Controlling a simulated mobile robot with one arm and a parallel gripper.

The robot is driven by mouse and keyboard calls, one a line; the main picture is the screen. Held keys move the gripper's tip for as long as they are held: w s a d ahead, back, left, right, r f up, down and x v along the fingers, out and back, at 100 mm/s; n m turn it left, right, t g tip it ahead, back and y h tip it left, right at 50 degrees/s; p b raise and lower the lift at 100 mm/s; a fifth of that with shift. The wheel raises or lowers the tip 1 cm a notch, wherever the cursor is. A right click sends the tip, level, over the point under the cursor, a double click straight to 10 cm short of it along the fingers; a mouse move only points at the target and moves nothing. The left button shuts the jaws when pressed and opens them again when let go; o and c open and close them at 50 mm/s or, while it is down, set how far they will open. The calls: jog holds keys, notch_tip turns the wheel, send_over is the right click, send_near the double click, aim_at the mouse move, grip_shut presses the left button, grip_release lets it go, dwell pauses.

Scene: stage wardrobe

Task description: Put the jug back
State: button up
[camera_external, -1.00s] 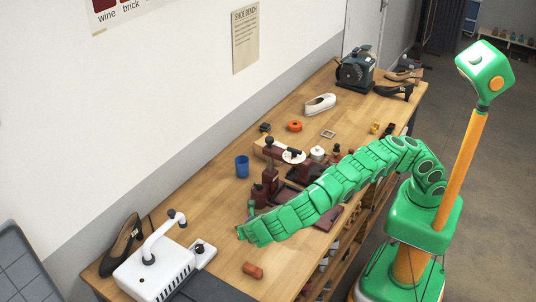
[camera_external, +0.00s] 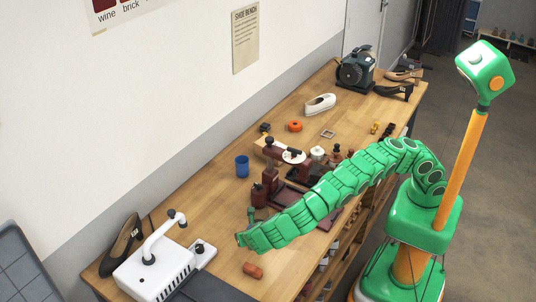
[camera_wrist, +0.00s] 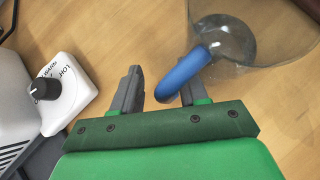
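The jug (camera_wrist: 228,38) is clear with a blue handle (camera_wrist: 182,74). In the wrist view it is at the upper right, partly cut off by the frame edge. My gripper (camera_wrist: 160,92) is open. The blue handle reaches down between its two grey fingers, close to the right finger, with a gap to the left one. In the external view my gripper (camera_external: 240,238) is low over the front part of the bench, and I cannot make out the jug there.
A white control box with a dial (camera_wrist: 62,92) is left of my gripper. A white machine with a bent arm (camera_external: 155,270), a blue cup (camera_external: 242,167), a dark red press (camera_external: 268,185) and a brick-coloured piece (camera_external: 253,270) are on the wooden bench (camera_external: 215,205).

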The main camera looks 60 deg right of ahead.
jog(key=v, duration=1.2)
